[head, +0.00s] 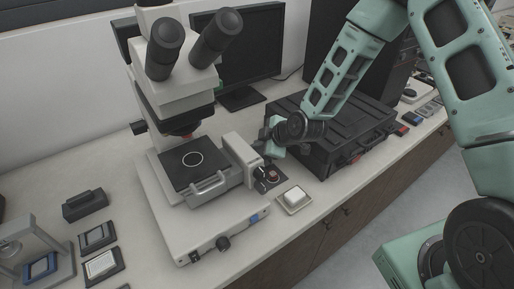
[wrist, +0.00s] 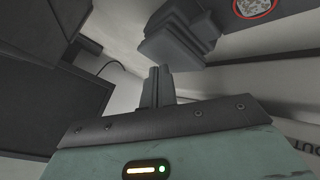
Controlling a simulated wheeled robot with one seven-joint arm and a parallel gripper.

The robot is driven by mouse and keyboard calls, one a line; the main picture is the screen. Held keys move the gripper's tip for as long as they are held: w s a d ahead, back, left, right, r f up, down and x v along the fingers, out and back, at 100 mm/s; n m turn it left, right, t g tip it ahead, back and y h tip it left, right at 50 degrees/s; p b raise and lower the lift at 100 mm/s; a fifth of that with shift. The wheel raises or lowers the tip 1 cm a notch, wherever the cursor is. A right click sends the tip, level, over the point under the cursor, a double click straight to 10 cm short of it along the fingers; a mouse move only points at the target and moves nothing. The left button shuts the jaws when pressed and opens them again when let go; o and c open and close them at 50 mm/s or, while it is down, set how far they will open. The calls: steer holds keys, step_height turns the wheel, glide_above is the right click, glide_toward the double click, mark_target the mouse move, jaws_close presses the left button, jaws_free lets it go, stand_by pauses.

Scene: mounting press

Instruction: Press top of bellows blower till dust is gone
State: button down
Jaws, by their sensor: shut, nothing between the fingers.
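My gripper (head: 268,151) is at the right of the microscope stage, just beyond a small dark pad with a red mark (head: 272,176). In the wrist view my gripper's dark fingers (wrist: 157,86) are together and empty. Ahead of them is a dark grey stepped block (wrist: 180,40), perhaps the bellows blower; I cannot tell for sure, nor whether the fingers touch it. At the top right of that view is a speckled disc with a red ring (wrist: 255,6) on a dark plate. The speckles may be dust.
The microscope (head: 187,60) stands left of my gripper, with a flat black stage (head: 180,175). A black case (head: 345,125) lies close on the right. A monitor (head: 250,45) is behind. The front counter edge is mostly clear.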

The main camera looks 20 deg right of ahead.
mark_target(260, 151)
steer(key=shift+r, duration=0.45)
steer(key=shift+r+p, duration=1.6)
steer(key=shift+r, duration=0.9)
stand_by(0.9)
